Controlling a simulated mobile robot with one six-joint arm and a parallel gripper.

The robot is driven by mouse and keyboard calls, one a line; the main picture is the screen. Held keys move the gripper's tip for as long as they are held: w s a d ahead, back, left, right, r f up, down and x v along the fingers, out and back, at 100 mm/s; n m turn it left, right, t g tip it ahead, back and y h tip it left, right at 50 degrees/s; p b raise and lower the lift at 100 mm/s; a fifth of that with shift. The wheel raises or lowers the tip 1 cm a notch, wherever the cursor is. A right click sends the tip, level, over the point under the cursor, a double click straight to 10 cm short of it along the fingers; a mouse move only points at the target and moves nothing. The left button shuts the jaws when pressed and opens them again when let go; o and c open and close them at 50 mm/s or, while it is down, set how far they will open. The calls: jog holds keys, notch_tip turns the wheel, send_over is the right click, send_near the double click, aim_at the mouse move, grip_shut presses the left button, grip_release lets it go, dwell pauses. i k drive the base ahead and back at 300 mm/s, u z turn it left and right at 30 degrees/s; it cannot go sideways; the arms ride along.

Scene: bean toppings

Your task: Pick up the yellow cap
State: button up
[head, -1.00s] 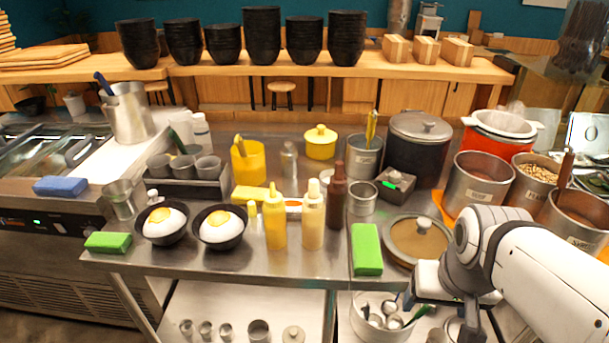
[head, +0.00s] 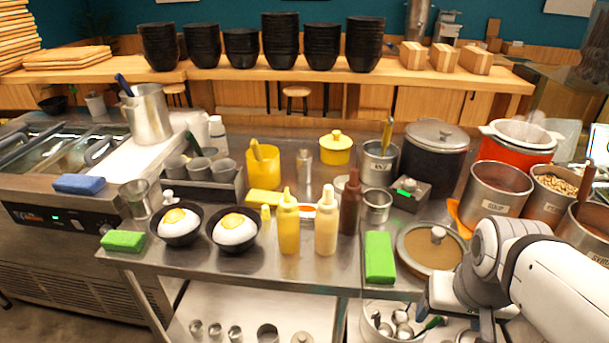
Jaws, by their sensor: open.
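My gripper (head: 456,318) is at the lower right, beyond the counter's front edge in the picture and well to the right of the cap. It is open; its tips are partly cut off or hidden, and I see nothing held in it.
A cream bottle (head: 326,222) and brown bottle (head: 349,205) stand right of the yellow one. A black bowl (head: 235,246) is close left of the cap. A green sponge (head: 379,257) and lidded pan (head: 402,247) lie nearer my arm.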

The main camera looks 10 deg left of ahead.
aim_at(265, 214)
jog(key=z, duration=2.15)
jog(key=k, duration=1.15)
jog(key=u, duration=2.6)
jog(key=i, duration=0.4)
jog(key=u, duration=0.1)
